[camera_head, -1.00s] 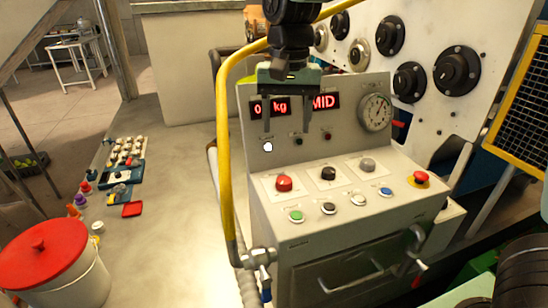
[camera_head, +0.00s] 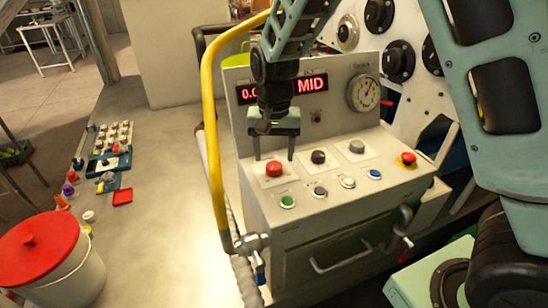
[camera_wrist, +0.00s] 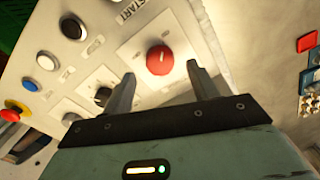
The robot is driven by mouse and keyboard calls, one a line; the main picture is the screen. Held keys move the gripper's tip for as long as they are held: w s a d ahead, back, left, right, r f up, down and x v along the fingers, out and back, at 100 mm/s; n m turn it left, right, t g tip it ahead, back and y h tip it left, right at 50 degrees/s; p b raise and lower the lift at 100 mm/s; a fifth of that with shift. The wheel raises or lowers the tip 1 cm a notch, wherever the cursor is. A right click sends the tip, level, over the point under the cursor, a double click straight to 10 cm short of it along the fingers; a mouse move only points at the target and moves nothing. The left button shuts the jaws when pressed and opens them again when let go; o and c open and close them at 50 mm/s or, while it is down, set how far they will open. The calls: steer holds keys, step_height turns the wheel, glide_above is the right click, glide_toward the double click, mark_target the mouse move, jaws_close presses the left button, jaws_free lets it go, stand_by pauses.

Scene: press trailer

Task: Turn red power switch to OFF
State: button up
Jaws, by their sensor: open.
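The red power switch (camera_head: 274,170) is a round red knob on a white plate at the left of the control box's sloped panel (camera_head: 270,212). In the wrist view the red knob (camera_wrist: 160,60) lies ahead of and between the two fingers. My gripper (camera_head: 274,159) is open, its fingers pointing down at either side of the red knob. The wrist view shows my gripper (camera_wrist: 159,76) with nothing between the finger pads near the palm. I cannot tell whether the fingertips reach the knob's sides.
A black knob (camera_head: 318,157) and a grey knob (camera_head: 356,146) sit to the right. Several push buttons, including a green one (camera_head: 287,202), line the front. A red emergency button (camera_head: 408,159) is at the far right. A yellow pipe (camera_head: 213,130) rises close on the left.

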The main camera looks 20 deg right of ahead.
mark_target(274, 165)
steer(key=shift+f, duration=1.65)
steer(key=c, duration=1)
